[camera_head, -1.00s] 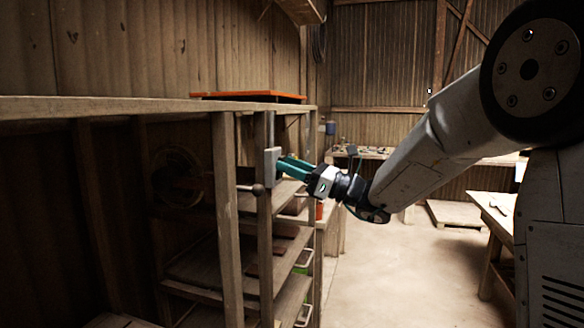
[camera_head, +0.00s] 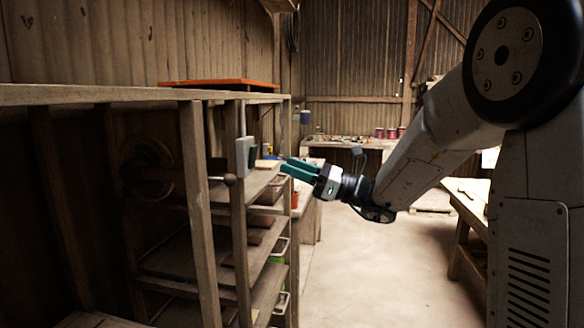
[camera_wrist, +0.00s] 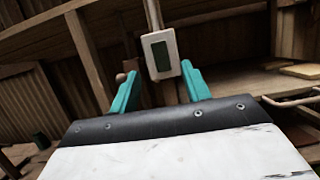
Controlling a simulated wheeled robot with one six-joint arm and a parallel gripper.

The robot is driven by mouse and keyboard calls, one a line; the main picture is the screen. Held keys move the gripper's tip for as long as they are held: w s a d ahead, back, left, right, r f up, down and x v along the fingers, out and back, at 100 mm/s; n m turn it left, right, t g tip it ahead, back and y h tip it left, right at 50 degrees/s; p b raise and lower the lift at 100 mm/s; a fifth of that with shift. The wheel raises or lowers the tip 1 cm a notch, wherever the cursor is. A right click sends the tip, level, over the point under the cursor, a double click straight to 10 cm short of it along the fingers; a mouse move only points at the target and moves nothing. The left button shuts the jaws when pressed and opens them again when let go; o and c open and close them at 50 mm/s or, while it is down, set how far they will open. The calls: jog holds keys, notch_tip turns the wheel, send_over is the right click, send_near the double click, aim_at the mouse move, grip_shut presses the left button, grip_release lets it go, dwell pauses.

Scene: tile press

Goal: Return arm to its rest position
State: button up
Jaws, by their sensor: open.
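My gripper (camera_head: 290,170) has teal fingers and is at the end of my grey arm, in the middle of the head view. It is open and empty, to the right of a small grey box (camera_head: 246,156) on a post of the wooden shelf rack. In the wrist view my two teal fingers (camera_wrist: 160,92) stand apart. Between and beyond them is the grey box with a dark green face (camera_wrist: 160,54). In the head view a gap shows between the fingertips and the box.
The wooden shelf rack (camera_head: 192,165) fills the left side, with a round-knobbed lever (camera_head: 230,180) by the box. An orange-edged board (camera_head: 220,84) lies on top. A bench with several tins (camera_head: 391,133) stands at the back. A wooden table (camera_head: 468,205) is at the right. The floor (camera_head: 370,262) between is clear.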

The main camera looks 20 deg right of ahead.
jog(key=s+a+f+n+g+h, duration=0.35)
jog(key=s+f+n+g, duration=0.3)
jog(key=s, duration=0.25)
jog(key=s+a+f+n+g+h, duration=0.3)
jog(key=s+f+n+g+h, duration=0.15)
jog(key=s+f+n, duration=0.35)
jog(key=s+d+n+h, duration=0.4)
jog(key=s+n+h, duration=0.1)
jog(key=s, duration=0.4)
jog(key=s+d+n+h, duration=0.5)
jog(key=s, duration=0.4)
jog(key=shift+d+f+t, duration=0.2)
jog(key=shift+f+t, duration=0.05)
jog(key=shift+t, duration=0.15)
